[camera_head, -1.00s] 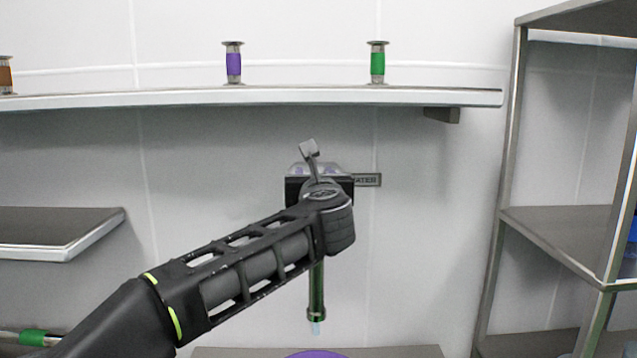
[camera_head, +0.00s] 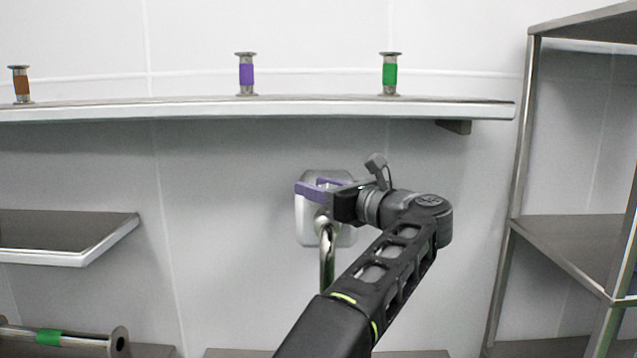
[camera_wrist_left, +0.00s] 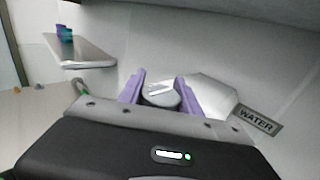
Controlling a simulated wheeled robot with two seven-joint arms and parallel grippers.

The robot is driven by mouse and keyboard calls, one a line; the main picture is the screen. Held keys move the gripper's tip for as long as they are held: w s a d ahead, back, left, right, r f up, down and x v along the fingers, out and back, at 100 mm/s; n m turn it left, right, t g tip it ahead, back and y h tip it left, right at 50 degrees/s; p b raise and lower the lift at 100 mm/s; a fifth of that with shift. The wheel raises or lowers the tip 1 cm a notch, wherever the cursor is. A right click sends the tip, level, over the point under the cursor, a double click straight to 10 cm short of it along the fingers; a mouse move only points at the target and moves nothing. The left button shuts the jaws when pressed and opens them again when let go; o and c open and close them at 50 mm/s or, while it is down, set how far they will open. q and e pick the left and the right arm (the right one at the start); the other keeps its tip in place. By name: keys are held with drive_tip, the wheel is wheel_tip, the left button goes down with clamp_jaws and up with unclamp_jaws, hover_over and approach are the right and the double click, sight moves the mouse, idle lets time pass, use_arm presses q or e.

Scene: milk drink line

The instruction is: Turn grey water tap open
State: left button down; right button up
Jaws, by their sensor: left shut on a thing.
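The water tap has a pale wall plate (camera_head: 308,228) and a shiny spout (camera_head: 327,258) hanging down in the head view. My left gripper (camera_head: 318,188) reaches it from the right, its purple fingers pointing left across the upper plate. In the wrist view, the purple fingers (camera_wrist_left: 160,94) are on both sides of the tap's round grey handle (camera_wrist_left: 160,90), shut on it. The gripper body hides the handle's lower part there. In the head view the handle is mostly hidden by the fingers. My right gripper is not in view.
A WATER sign (camera_wrist_left: 257,119) is on the wall beside the tap in the wrist view. A wall shelf (camera_head: 270,109) with orange, purple and green banded metal pieces is above. A metal rack (camera_head: 520,150) stands at the right. A lower shelf (camera_head: 80,258) is at the left.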

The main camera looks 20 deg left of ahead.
use_arm(q)
drive_tip(key=shift+a+g, duration=0.1)
drive_tip(key=shift+g, duration=0.2)
drive_tip(key=c, duration=0.8)
unclamp_jaws()
drive_tip(key=shift+c, duration=0.2)
drive_tip(key=v, duration=0.8)
drive_tip(key=shift+f, duration=0.15)
